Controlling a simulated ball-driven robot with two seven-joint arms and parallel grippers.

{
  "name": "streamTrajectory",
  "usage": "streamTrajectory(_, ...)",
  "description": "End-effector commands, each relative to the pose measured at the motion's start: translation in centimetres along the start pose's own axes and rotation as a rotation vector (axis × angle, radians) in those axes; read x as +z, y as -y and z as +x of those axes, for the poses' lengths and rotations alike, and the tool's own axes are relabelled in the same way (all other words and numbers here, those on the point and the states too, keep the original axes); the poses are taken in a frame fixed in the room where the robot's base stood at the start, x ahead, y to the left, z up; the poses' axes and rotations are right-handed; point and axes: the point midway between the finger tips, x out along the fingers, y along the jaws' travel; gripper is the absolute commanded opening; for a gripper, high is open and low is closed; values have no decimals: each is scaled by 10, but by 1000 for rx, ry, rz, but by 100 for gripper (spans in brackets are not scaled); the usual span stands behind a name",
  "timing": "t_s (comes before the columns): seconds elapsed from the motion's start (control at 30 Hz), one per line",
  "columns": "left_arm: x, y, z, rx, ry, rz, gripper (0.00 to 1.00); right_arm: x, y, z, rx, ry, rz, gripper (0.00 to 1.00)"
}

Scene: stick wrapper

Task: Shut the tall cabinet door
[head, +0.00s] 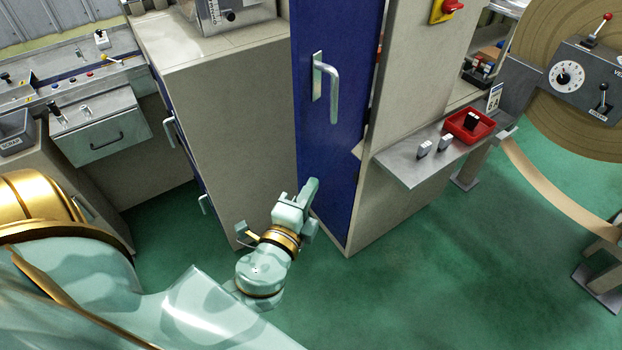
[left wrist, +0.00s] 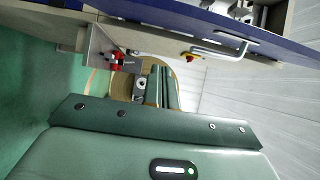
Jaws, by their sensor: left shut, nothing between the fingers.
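The tall cabinet's blue door (head: 340,150) stands slightly open. A narrow gap shows along its right edge, beside the beige cabinet side (head: 425,80). The door's silver handle (head: 325,85) is on its upper part. In the left wrist view the blue door (left wrist: 180,14) crosses the top, with its handle (left wrist: 225,48) and some of the cabinet's inside beyond it. My left gripper (head: 311,187) is shut and empty, at the lower left part of the door, below the handle. I cannot tell whether it touches the door. My right gripper is out of view.
A low beige cabinet (head: 235,110) stands left of the door. A grey shelf (head: 405,165) with a red tray (head: 470,124) juts out at the right. A large paper roll (head: 560,110) is farther right. The green floor (head: 420,290) in front is clear.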

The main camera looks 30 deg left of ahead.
Motion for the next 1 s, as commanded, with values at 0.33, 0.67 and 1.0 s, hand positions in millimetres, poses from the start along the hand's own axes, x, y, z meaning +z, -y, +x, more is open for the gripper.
streamTrajectory(0.33, 0, 4, 72, -2, 0, -1, 0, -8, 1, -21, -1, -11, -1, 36)
streamTrajectory(0.67, 31, 0, 97, 3, 0, 0, 0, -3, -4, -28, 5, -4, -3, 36)
streamTrajectory(1.0, 39, -1, 99, 3, -1, -3, 0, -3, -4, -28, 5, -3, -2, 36)
